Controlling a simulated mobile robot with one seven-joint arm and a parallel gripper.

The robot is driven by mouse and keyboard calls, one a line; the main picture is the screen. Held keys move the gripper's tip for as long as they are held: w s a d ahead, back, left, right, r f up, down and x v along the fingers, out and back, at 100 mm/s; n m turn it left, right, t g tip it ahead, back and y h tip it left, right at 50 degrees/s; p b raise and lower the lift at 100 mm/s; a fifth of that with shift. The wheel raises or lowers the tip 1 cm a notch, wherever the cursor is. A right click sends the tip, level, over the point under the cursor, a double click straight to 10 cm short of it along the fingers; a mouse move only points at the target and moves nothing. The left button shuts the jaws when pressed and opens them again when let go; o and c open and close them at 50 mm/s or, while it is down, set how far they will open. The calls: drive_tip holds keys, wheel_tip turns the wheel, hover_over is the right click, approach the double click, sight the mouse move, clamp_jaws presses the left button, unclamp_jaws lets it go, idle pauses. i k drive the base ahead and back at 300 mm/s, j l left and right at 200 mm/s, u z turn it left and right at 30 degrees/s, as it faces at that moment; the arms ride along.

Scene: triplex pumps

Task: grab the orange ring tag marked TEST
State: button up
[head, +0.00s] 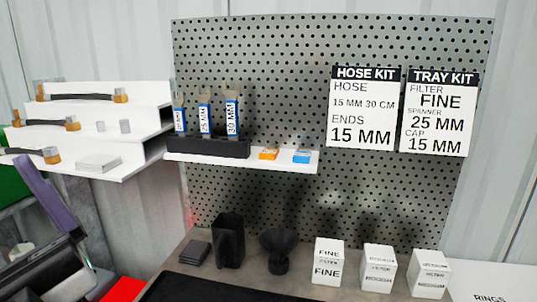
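A small orange piece (268,154) lies on the white shelf on the pegboard, just right of the black holder. It may be the orange ring tag, but its lettering is too small to read and I cannot make out a ring. A similar blue piece (301,157) lies to its right on the same shelf, with a gap between them. My gripper is not in view.
The white shelf (215,161) carries a black holder (208,148) with several labelled tools. Below, the bench holds a dark cup (229,242), a black funnel (279,250) and white filter boxes (328,262). White stepped shelves (100,95) stand left. Room in front of the orange piece looks clear.

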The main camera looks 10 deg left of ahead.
sight(270, 153)
drive_tip(key=k+u, duration=0.15)
drive_tip(key=k, duration=0.5)
drive_tip(key=u, duration=1.3)
drive_tip(key=l+u, duration=0.55)
drive_tip(key=l, duration=1.95)
